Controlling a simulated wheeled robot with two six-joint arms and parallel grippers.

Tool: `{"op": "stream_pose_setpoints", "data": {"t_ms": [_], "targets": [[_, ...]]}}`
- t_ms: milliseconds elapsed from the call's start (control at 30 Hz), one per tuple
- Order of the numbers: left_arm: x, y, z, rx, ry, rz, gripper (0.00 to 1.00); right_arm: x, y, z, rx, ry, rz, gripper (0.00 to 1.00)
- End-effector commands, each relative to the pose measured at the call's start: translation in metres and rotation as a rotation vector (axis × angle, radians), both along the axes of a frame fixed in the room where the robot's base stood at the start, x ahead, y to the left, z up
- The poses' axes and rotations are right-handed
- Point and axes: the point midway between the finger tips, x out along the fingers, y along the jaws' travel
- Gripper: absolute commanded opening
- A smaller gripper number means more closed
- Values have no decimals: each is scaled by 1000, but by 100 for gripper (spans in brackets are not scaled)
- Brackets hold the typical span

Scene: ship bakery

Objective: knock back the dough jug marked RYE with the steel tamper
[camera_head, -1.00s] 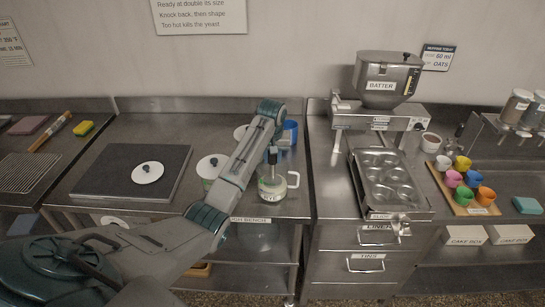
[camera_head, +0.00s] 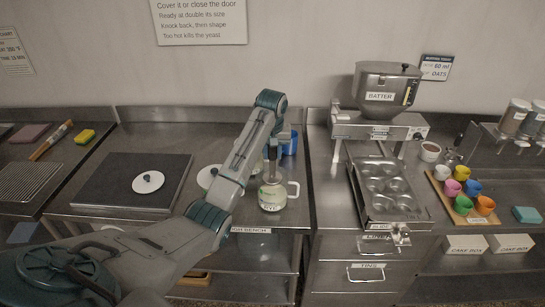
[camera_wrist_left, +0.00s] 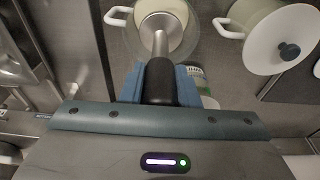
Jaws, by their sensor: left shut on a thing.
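The glass jug marked RYE (camera_head: 272,195) stands upright on the dough bench, pale dough in it and its handle to the right. My left gripper (camera_head: 272,141) is above the jug, shut on the black handle of the steel tamper (camera_wrist_left: 160,42). The tamper points down at the jug's mouth. In the left wrist view the jug (camera_wrist_left: 181,42) shows around the tamper's lower end. I cannot tell how deep the tamper's foot sits or whether it touches the dough. My right gripper is not in view.
A pot with a white lid and dark knob (camera_wrist_left: 262,42) stands close beside the jug. A dark board with a white lid (camera_head: 148,182) lies to the left. The batter hopper (camera_head: 387,85) and tin tray are to the right.

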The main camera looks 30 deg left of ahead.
Motion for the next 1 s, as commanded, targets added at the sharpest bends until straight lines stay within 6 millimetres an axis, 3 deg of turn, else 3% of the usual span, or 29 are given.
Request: {"op": "stream_pose_setpoints", "data": {"t_ms": [600,1000], "targets": [[1,0,43,1,-4,0,6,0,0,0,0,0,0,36],[0,0,45,0,-2,0,6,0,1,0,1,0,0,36]]}}
